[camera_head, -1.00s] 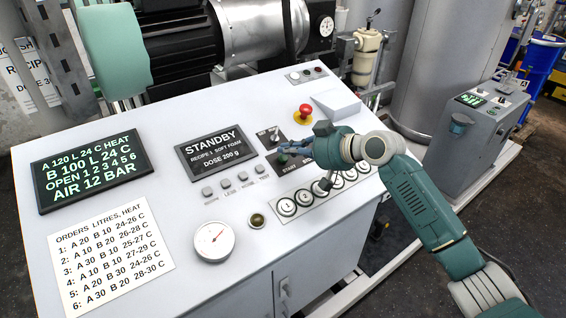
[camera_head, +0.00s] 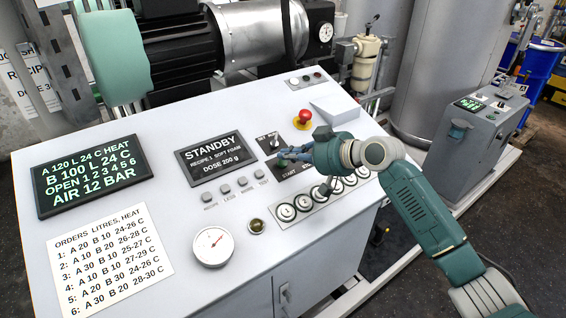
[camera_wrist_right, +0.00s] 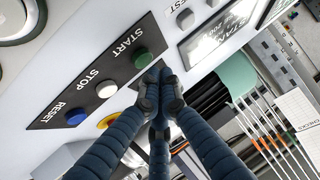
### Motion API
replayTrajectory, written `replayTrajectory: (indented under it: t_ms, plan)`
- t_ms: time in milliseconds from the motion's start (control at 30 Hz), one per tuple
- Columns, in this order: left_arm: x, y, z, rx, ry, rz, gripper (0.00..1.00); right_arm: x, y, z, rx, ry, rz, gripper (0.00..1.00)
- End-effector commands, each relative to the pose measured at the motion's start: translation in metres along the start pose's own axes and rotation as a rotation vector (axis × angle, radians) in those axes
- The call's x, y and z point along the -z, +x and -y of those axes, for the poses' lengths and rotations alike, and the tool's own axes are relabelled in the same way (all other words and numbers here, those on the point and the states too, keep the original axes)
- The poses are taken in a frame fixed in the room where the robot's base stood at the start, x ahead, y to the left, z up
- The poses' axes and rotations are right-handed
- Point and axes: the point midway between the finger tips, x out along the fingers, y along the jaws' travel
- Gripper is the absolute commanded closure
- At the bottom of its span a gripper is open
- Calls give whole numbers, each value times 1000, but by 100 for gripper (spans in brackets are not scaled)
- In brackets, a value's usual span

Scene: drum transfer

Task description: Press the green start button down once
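The green start button (camera_wrist_right: 142,59) sits beside the word START on a dark strip in the right wrist view. It stands up from the strip, with the tip of my right gripper (camera_wrist_right: 158,78) just beside it. I cannot tell whether they touch. The fingertips are together, with nothing seen between them. In the head view my right gripper (camera_head: 284,157) is low over the START label, and its fingers hide the button. The display (camera_head: 216,154) reads STANDBY. My left gripper is not in view.
A white stop button (camera_wrist_right: 107,89) and a blue reset button (camera_wrist_right: 75,117) line the same strip. A red mushroom button (camera_head: 304,117) stands behind my right gripper. A row of round numbered controls (camera_head: 286,212) lies in front.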

Motion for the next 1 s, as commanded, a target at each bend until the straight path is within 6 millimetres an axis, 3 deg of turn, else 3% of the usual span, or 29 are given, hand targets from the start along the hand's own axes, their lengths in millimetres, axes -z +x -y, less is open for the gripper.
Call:
replayTrajectory:
  t_ms: [1000]
  plan:
    - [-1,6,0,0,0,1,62,-6,6,-2,0,0,0,100]
